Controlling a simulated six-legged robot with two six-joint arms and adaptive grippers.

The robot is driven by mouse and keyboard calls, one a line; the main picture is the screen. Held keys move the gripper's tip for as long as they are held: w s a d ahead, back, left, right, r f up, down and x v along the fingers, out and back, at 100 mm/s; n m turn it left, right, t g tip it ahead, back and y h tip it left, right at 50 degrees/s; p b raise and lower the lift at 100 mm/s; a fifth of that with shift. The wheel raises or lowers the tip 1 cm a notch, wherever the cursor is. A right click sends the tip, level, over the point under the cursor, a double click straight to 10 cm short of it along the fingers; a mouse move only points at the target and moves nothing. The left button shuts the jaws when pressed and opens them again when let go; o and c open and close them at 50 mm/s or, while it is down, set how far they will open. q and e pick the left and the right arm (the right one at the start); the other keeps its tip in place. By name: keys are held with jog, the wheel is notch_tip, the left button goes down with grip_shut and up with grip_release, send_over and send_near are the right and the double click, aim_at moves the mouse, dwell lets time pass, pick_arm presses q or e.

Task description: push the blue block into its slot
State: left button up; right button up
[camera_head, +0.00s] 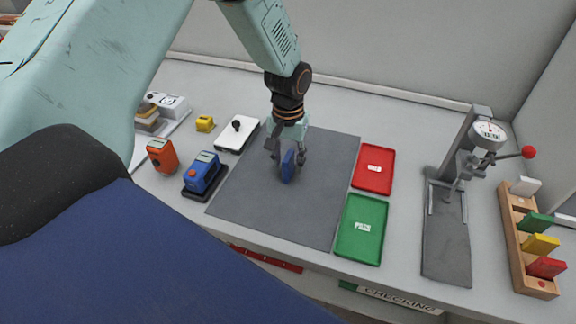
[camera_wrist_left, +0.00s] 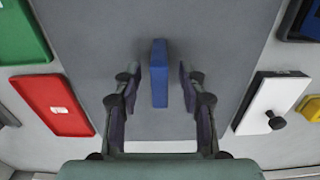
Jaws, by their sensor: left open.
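The blue block (camera_head: 288,166) stands on edge on the grey mat (camera_head: 330,150). My left gripper (camera_head: 287,160) reaches down over it, open. In the left wrist view, the blue block (camera_wrist_left: 159,73) lies between the spread fingertips, with a gap on each side. The wooden rack (camera_head: 519,255) stands at the far right. It holds a white block (camera_head: 526,187), a green block (camera_head: 535,224), a yellow block (camera_head: 541,245) and a red block (camera_head: 547,268). A gap shows between the white and green blocks. My right gripper is not in view.
A red tray (camera_head: 373,170) and a green tray (camera_head: 361,230) lie right of the mat. A dial gauge stand (camera_head: 447,230) stands between them and the rack. Left are a blue device (camera_head: 203,175), an orange device (camera_head: 162,156) and a white plate (camera_head: 232,138). Most of the mat is clear.

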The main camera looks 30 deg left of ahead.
aim_at(288, 155)
pick_arm(q)
jog(key=shift+d, duration=0.15)
jog(key=shift+a, duration=0.2)
jog(key=c, duration=0.6)
jog(key=shift+d, duration=0.15)
grip_shut()
jog(key=shift+r, duration=0.15)
notch_tip(288, 155, up, 10)
jog(key=shift+f, duration=0.1)
